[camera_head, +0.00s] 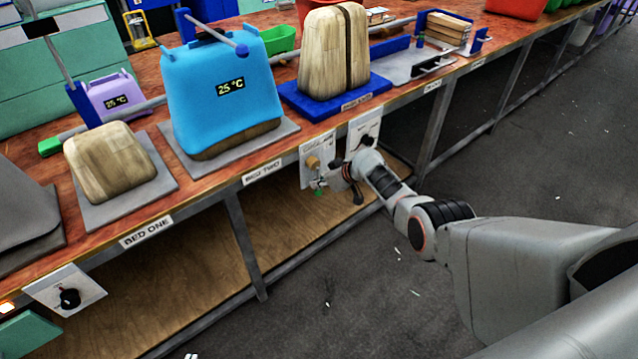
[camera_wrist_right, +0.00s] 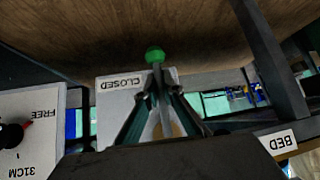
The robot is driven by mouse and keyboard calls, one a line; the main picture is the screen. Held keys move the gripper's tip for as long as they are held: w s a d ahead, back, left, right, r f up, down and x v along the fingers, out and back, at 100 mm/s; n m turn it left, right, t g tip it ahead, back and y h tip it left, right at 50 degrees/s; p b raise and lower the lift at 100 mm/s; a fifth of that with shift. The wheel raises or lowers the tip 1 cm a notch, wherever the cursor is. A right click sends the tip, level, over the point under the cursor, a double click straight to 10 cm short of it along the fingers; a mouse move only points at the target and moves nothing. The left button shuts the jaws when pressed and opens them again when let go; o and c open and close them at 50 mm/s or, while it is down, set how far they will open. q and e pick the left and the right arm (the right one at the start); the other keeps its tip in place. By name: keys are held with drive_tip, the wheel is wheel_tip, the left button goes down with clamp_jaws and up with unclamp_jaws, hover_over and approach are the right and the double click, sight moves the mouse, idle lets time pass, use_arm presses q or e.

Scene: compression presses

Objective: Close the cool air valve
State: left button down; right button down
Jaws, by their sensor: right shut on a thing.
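The valve panel (camera_head: 309,150) is a white plate on the front edge of the bench, with a brass-coloured valve body (camera_head: 313,162). Its lever ends in a green knob (camera_head: 319,192) that hangs low, below the valve body. My right gripper (camera_head: 326,184) is at the lever, in front of the panel. In the right wrist view, which is upside down, the gripper's fingers (camera_wrist_right: 157,98) are shut on the lever just behind the green knob (camera_wrist_right: 154,55). The knob is beside the word CLOSED (camera_wrist_right: 124,82) on the panel. My left gripper is out of view.
A second white panel (camera_head: 364,129) is close right of the valve, with a dark knob; the wrist view shows one panel (camera_wrist_right: 30,115) reading FREE and 31CM. A blue press cover (camera_head: 222,95) reading 25 °C stands on the bench above. A wooden lower shelf (camera_head: 280,235) lies below.

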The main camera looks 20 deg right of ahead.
drive_tip(key=shift+a, duration=0.15)
drive_tip(key=c, duration=2.2)
unclamp_jaws()
drive_tip(key=shift+o, duration=0.2)
drive_tip(key=shift+s+d+r, duration=0.3)
drive_tip(key=shift+d+r, duration=0.1)
drive_tip(key=v, duration=1.1)
drive_tip(key=shift+a, duration=0.2)
